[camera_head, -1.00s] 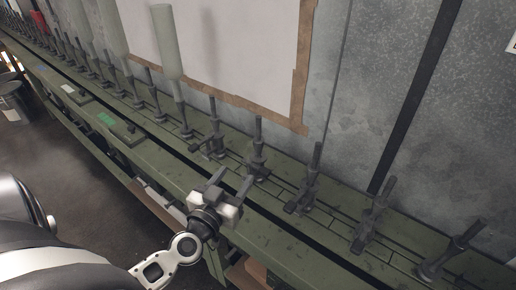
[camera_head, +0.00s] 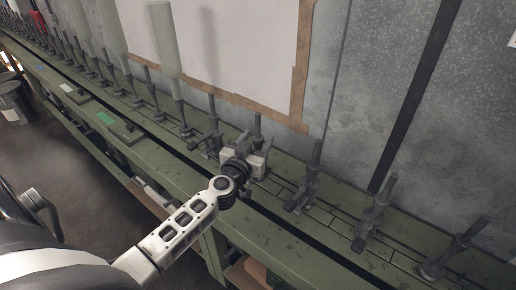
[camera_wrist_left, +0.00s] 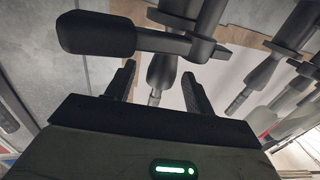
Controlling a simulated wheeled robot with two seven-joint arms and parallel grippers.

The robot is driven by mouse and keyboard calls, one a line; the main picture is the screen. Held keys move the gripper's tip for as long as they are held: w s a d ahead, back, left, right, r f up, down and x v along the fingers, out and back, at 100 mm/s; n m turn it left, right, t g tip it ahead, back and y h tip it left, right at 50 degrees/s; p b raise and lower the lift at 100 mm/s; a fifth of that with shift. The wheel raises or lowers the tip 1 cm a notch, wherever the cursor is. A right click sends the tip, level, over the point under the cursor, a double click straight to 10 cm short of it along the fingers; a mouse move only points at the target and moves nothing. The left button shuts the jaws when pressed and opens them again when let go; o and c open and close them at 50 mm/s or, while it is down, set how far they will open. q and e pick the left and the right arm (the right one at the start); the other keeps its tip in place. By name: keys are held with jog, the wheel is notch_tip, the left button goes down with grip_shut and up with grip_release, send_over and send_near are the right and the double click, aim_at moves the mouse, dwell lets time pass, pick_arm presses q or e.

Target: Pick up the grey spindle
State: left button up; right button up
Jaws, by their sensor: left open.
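Several dark grey spindles stand upright in a row on the green bench. My left gripper (camera_head: 250,142) is right at one grey spindle (camera_head: 257,124), whose top shows above the gripper while its lower part is hidden behind it. In the left wrist view the two fingers of my left gripper (camera_wrist_left: 160,80) are open and apart. A grey spindle shaft (camera_wrist_left: 163,70) shows between and beyond them, with a dark side arm (camera_wrist_left: 95,33) across the top; I cannot tell whether the fingers touch it. My right gripper is not in view.
The green bench (camera_head: 180,172) runs diagonally along the wall. Neighbouring spindles (camera_head: 213,120) and (camera_head: 310,175) stand close on both sides. A pale bottle (camera_head: 163,40) sits on a spindle farther left. A bucket (camera_head: 12,100) stands on the floor at left.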

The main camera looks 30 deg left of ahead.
pick_arm(q)
jog(key=shift+w+a, duration=0.1)
jog(key=shift+w, duration=0.5)
jog(key=shift+r, duration=0.1)
grip_shut()
